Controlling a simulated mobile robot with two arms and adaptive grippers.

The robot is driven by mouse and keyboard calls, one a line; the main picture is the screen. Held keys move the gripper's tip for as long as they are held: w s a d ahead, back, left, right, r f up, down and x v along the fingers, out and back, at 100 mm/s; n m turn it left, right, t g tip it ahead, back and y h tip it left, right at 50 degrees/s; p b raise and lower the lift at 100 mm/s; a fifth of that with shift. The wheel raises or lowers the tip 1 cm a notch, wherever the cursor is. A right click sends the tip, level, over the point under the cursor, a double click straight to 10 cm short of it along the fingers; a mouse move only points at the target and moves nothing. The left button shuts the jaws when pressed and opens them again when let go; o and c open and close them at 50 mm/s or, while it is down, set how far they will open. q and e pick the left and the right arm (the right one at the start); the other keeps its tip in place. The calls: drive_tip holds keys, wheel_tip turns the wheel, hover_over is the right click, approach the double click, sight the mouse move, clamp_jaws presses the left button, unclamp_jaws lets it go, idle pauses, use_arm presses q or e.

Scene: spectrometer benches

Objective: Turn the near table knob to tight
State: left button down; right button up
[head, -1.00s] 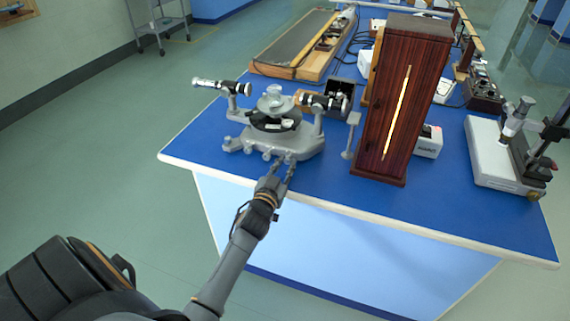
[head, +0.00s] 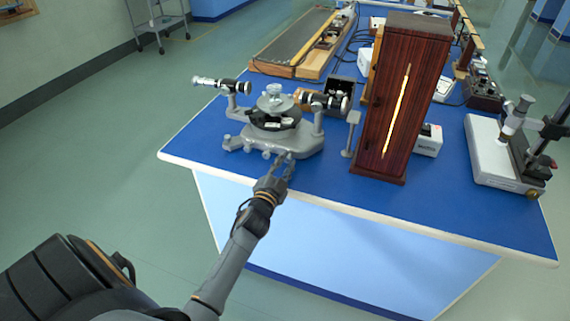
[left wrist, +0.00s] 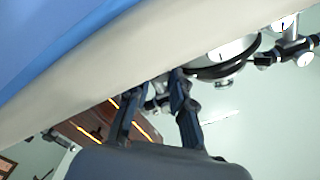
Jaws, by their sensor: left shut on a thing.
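The grey spectrometer (head: 275,145) stands at the near left corner of the blue bench, with a round table in its middle. Small knobs (head: 247,149) stick out along the near side of its base. My left gripper (head: 281,161) reaches this near side from the front, and its fingers are closed around a small knob. In the left wrist view my left gripper (left wrist: 156,88) has a finger on each side of the small grey near table knob (left wrist: 158,98), which the fingers partly hide. Its tight or loose setting cannot be read. My right gripper is not in view.
A tall wooden lamp box (head: 402,95) with a glowing slit stands to the right of the spectrometer. A small stand (head: 350,135) is between them. The blue bench (head: 300,190) has a pale near edge close under my left wrist. A microscope-like instrument (head: 500,150) is far right.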

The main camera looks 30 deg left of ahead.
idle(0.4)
use_arm(q)
drive_tip(key=c, duration=1.2)
unclamp_jaws()
drive_tip(key=shift+o, duration=0.2)
drive_tip(key=shift+s, duration=0.15)
drive_tip(key=v, duration=1.1)
drive_tip(key=shift+s, duration=0.35)
drive_tip(key=shift+f, duration=0.15)
